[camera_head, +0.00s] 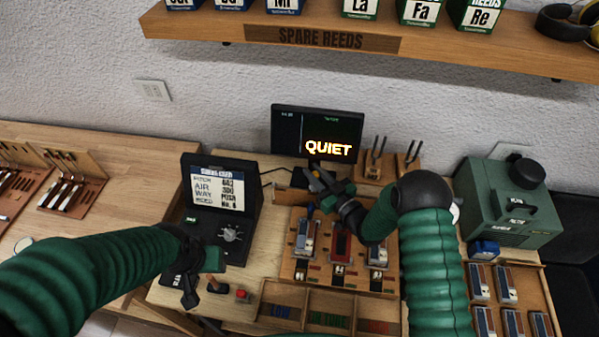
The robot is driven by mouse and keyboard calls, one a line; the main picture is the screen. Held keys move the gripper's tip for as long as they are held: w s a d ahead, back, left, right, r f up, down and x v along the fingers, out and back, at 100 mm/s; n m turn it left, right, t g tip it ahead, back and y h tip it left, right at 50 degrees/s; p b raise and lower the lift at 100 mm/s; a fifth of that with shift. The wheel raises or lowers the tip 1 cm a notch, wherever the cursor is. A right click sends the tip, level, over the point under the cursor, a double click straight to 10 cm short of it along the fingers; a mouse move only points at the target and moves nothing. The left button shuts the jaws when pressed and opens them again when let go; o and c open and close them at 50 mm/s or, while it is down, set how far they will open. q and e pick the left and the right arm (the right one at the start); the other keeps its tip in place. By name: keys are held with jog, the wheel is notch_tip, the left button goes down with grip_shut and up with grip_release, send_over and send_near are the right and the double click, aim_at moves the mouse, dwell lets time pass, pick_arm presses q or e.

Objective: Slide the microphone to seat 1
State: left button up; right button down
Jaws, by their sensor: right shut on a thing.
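My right gripper (322,187) reaches to the back edge of the wooden seat board (288,268), just below the screen. It is shut on a small dark thing that looks like the microphone; the fingers hide most of it. The board has three seats side by side, with a blue-grey block (305,236) at left, a red block (340,243) in the middle and another blue-grey block (377,252) at right. The seat numbers are too small to read. My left gripper (189,292) hangs beside the front of the black device, apart from the board; its jaw opening is unclear.
A screen (290,128) reading "QUIET" stands behind the board. A black device (222,190) stands at left and tuning forks (376,155) behind right. A green case (505,210) and a tray of blocks (500,295) are at right. A divided tray (320,303) lies in front.

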jog(key=shift+s+d+f, duration=0.15)
jog(key=shift+d+f, duration=0.05)
jog(key=shift+a, duration=0.1)
jog(key=c, duration=1.5)
grip_release()
jog(key=shift+a, duration=0.15)
jog(key=shift+o, duration=1.2)
jog(key=shift+r, duration=0.15)
jog(key=shift+s+d, duration=0.1)
jog(key=shift+d, duration=0.15)
jog(key=b+v, duration=0.1)
jog(key=v, duration=0.6)
jog(key=shift+b, duration=0.35)
